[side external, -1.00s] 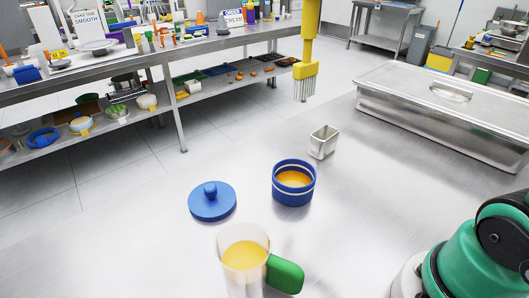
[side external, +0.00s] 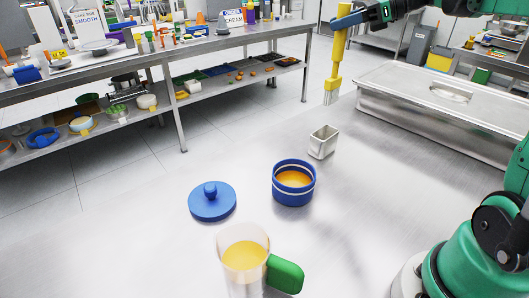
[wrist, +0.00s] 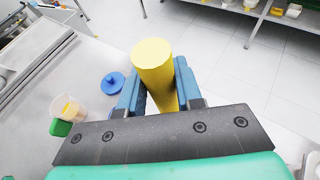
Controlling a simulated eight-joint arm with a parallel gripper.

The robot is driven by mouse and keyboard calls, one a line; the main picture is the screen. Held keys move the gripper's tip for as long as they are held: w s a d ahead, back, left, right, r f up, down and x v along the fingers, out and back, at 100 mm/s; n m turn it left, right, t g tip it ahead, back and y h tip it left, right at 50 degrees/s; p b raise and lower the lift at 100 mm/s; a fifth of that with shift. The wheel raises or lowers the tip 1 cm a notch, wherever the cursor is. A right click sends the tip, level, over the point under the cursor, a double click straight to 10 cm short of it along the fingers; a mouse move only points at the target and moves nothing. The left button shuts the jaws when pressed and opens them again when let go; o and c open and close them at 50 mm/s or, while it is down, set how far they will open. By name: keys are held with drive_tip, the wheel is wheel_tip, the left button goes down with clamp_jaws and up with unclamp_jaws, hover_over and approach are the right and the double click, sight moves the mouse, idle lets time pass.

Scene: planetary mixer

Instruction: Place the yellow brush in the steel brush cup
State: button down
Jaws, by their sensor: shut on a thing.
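The yellow brush (side external: 341,58) hangs bristles down, slightly tilted, above the table in the side external view. My gripper (side external: 348,17) is shut on the upper handle. The wrist view shows the round handle end (wrist: 153,56) between the blue fingers of my gripper (wrist: 159,88). The steel brush cup (side external: 323,141) is a small, open rectangular container standing upright on the table. In the picture, the bristles are above the cup and slightly right of it, clearly apart from it. The cup is not visible in the wrist view.
A blue tub (side external: 293,184) with orange contents stands near the cup. Its blue lid (side external: 212,202) lies to the left. A clear jug (side external: 244,258) with a green handle is nearer the camera. A long steel container (side external: 450,110) lies at right. Table between is bare.

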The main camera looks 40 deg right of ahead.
sight(338, 85)
wheel_tip(338, 85, down, 13)
drive_tip(key=shift+f, duration=0.1)
idle(0.3)
drive_tip(key=shift+f, duration=0.1)
drive_tip(key=c, duration=0.6)
unclamp_jaws()
